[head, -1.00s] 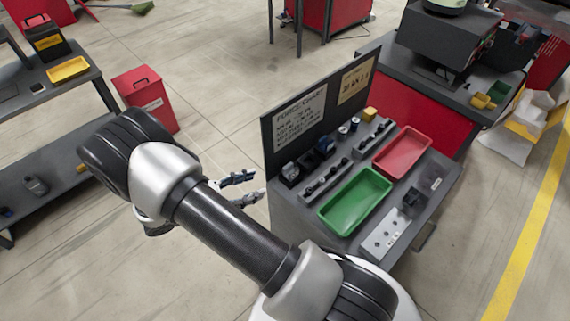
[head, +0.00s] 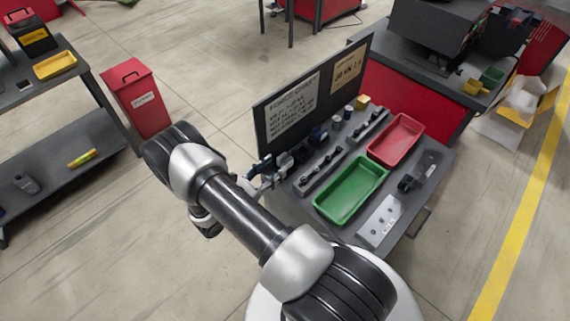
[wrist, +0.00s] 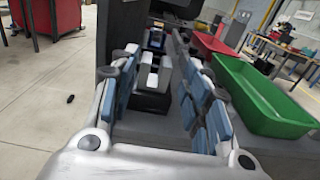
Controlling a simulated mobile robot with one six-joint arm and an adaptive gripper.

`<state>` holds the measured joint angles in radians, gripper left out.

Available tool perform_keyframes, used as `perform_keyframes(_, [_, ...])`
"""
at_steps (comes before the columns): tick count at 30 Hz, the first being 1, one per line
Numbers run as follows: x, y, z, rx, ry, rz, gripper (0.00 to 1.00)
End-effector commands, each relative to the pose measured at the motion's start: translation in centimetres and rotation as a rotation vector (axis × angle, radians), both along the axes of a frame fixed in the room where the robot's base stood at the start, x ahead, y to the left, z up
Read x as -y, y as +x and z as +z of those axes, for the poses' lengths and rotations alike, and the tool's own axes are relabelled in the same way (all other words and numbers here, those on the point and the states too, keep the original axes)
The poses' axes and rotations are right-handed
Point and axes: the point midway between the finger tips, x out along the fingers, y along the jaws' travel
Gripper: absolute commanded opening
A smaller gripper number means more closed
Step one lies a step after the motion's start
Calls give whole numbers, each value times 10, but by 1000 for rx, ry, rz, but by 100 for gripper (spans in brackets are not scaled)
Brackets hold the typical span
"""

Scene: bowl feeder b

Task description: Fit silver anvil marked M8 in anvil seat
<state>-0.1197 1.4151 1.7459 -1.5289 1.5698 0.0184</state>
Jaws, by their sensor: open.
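My gripper (head: 268,174) is at the left end of the grey bench (head: 300,213), near the chart board. No contact is clear. A small blue and black device (wrist: 155,40) stands behind that piece. Dark racks (head: 322,172) with several small dark parts stand on the bench. No M8 mark is readable, so I cannot tell which part is the silver anvil or its seat.
A green tray (head: 351,190) and a red tray (head: 396,140) lie right of the racks. A pale plate with holes (head: 379,221) is near the front. The upright chart board (head: 310,98) bounds the back.

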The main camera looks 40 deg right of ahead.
Motion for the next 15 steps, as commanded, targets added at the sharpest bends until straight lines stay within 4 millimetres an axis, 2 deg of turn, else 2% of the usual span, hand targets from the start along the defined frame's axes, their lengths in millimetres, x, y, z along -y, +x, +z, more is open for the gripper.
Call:
perform_keyframes(7, [18, 2, -1, 1, 0, -1, 43])
perform_keyframes(15, [56, 7, -3, 2, 0, -2, 43])
